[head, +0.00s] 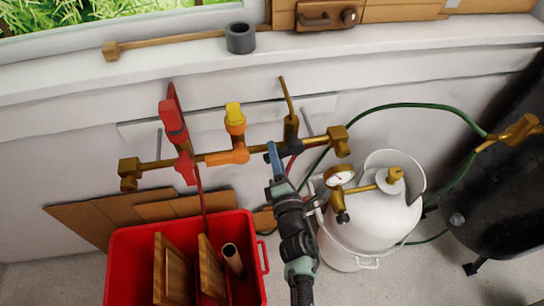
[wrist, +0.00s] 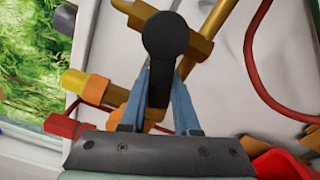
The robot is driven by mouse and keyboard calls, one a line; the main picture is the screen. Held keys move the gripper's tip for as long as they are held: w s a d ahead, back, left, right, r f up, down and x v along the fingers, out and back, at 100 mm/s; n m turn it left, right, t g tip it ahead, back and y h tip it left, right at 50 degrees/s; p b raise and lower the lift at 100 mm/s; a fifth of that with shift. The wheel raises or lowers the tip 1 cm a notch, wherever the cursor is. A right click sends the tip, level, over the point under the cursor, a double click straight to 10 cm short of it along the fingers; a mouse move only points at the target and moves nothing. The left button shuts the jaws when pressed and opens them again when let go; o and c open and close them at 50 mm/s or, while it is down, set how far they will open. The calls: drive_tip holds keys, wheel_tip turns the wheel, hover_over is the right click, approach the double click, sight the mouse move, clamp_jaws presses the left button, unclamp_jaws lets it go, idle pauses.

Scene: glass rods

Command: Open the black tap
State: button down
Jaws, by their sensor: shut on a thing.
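The black tap (head: 290,148) sits at the right part of the brass pipe (head: 156,165) on the wall. In the wrist view its black handle, a round knob on a straight stem (wrist: 164,38), stands between the fingers. My gripper (head: 273,151) has blue fingers and reaches the tap from below and in front. In the wrist view the gripper (wrist: 162,88) is shut on the black handle, with one finger on each side. The far side of the tap body is partly hidden by the handle and fingers.
A red tap (head: 174,122) and a yellow and orange tap (head: 234,121) stand left on the same pipe. A white gas tank (head: 370,225) with a gauge (head: 340,175) is close right of my arm. A red crate (head: 130,250) stands below left. Green hose (head: 400,105) crosses right.

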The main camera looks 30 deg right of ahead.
drive_tip(key=shift+d+f+n, duration=0.2)
drive_tip(key=shift+f+n, duration=0.05)
drive_tip(key=shift+n, duration=0.15)
drive_tip(key=shift+r, duration=0.1)
drive_tip(key=c, duration=0.6)
unclamp_jaws()
drive_tip(key=shift+a, duration=0.1)
drive_tip(key=shift+b+v, duration=1.55)
drive_tip(key=shift+v, duration=5)
